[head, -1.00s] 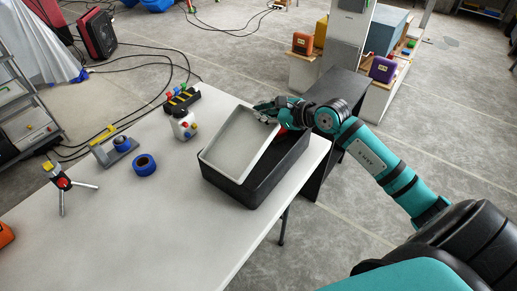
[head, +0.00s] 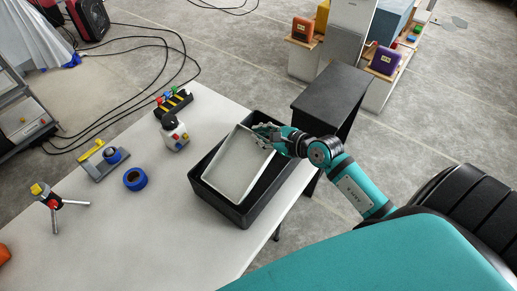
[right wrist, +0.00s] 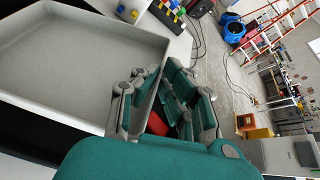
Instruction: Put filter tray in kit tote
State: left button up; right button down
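The filter tray (head: 238,165), a shallow pale grey rectangular tray, is over the opening of the black kit tote (head: 240,215). It looks slightly tilted and mostly within the tote's outline; how deep it sits is hard to tell. My right gripper (head: 268,136) is at the tray's far right corner, shut on its wall. In the right wrist view the gripper's fingers (right wrist: 160,103) straddle the wall of the tray (right wrist: 75,65), one inside and the others outside. My left gripper is not in view.
The tote stands near the right edge of the white table (head: 150,235). Left of it are a blue tape roll (head: 135,179), a white button box (head: 174,135), a black block with coloured buttons (head: 174,102) and a small tripod (head: 55,203). The table's front is clear.

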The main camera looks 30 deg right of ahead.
jog(key=f, duration=0.3)
jog(key=shift+s+a, duration=0.2)
jog(key=shift+a, duration=0.05)
notch_tip(320, 180, down, 3)
jog(key=shift+w+d+r, duration=0.1)
jog(key=shift+d+r, duration=0.05)
jog(key=shift+r, duration=0.05)
jog(key=shift+f, duration=0.35)
jog(key=shift+f+b, duration=0.1)
jog(key=shift+b, duration=0.2)
jog(key=c, duration=1.5)
grip_release()
jog(key=shift+r, duration=0.2)
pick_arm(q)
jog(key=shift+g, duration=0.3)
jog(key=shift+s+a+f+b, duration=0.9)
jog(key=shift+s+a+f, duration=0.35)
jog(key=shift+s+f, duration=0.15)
pick_arm(e)
send_near(260, 149)
jog(key=shift+d+f, duration=0.8)
